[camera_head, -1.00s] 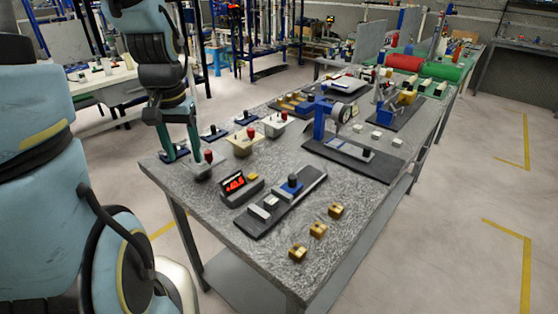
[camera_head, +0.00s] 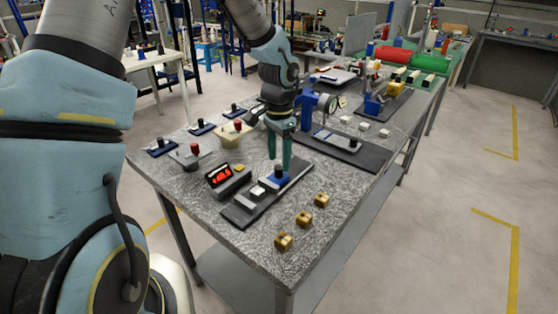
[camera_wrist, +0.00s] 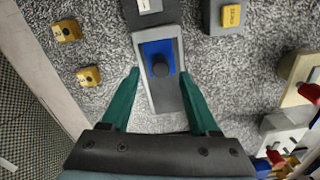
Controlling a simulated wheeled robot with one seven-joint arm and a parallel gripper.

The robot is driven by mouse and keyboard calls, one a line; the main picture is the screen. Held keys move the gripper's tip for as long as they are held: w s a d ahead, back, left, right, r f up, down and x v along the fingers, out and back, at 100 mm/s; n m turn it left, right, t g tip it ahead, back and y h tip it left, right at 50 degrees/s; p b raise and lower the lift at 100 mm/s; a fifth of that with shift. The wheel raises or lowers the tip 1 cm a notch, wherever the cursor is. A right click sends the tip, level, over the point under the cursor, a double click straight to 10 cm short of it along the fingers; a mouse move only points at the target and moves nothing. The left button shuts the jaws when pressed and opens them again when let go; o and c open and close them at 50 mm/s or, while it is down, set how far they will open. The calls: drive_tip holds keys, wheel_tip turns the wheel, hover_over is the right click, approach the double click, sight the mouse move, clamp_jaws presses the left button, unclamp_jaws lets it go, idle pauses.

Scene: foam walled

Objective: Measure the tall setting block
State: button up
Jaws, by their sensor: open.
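I cannot tell which piece is the tall setting block. Three brass blocks (camera_head: 303,219) stand in a row at the table's right front; two show in the wrist view (camera_wrist: 88,76). My gripper (camera_head: 280,160) is open, pointing down above the slide. In the wrist view, its green fingers stand on either side of the blue slide (camera_wrist: 155,50) and knob (camera_wrist: 161,70); contact cannot be told.
A readout box (camera_head: 224,178) with red digits and a yellow button stands left of the base. A dial gauge on a blue stand (camera_head: 310,103) is behind, with white blocks (camera_head: 364,126) to its right. Boxes with red knobs (camera_head: 190,155) stand at left.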

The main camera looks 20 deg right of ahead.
sight(275, 176)
drive_tip(key=shift+f, duration=1.25)
drive_tip(key=shift+c, duration=0.3)
clamp_jaws()
drive_tip(key=shift+a, duration=0.15)
